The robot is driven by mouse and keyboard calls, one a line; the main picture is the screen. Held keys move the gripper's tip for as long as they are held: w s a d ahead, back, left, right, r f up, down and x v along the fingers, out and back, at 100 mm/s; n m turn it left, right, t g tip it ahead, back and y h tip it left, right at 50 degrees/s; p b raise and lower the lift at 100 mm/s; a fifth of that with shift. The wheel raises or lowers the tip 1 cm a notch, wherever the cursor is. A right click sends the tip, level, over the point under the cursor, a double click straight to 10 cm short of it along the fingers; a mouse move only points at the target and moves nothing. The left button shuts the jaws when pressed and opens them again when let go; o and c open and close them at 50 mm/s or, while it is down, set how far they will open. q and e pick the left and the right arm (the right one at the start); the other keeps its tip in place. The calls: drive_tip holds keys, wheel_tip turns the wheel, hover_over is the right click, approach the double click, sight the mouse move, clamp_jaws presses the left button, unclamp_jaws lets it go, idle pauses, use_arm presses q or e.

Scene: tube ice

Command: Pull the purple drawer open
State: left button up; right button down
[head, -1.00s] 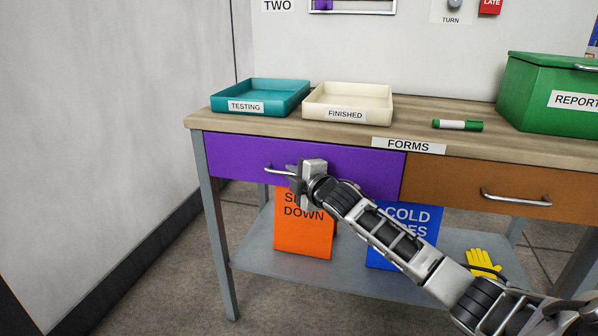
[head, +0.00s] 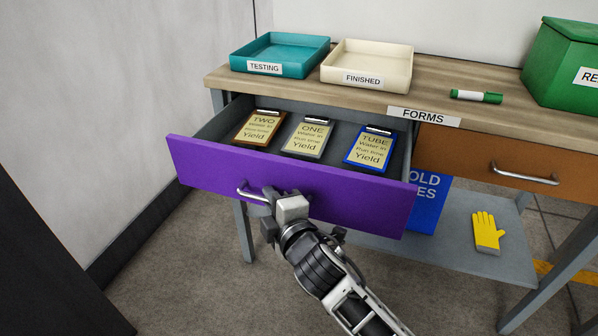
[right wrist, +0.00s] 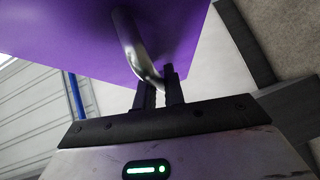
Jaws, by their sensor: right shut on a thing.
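The purple drawer (head: 350,208) stands pulled out from the table, its grey inside showing. Three clipboards lie in it: a brown one marked TWO (head: 259,127), a grey one marked ONE (head: 307,138) and a blue one marked TUBE (head: 371,149). My right gripper (head: 270,208) is at the drawer's silver handle (head: 247,191), shut on it. In the right wrist view, the fingers (right wrist: 160,92) close around one end of the curved handle (right wrist: 132,45), below the purple front. The gripper hides part of the handle in the head view. My left gripper is not in view.
On the tabletop (head: 431,93) are a teal TESTING tray (head: 245,55), a cream FINISHED tray (head: 365,80), a green marker (head: 477,96) and a green box (head: 562,65). A brown drawer (head: 467,160) is shut at right. A yellow glove (head: 487,232) lies on the lower shelf. Floor before the drawer is open.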

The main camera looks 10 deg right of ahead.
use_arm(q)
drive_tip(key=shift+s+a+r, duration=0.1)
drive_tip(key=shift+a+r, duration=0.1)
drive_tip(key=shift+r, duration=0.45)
use_arm(e)
drive_tip(key=s+a, duration=0.1)
drive_tip(key=s, duration=0.1)
drive_tip(key=s+a, duration=0.1)
drive_tip(key=shift+s+a, duration=0.15)
drive_tip(key=shift+s, duration=0.25)
drive_tip(key=c, duration=1.8)
unclamp_jaws()
drive_tip(key=shift+o, duration=0.2)
use_arm(q)
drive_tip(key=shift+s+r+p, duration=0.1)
drive_tip(key=shift+p, duration=0.25)
use_arm(e)
drive_tip(key=shift+s, duration=0.1)
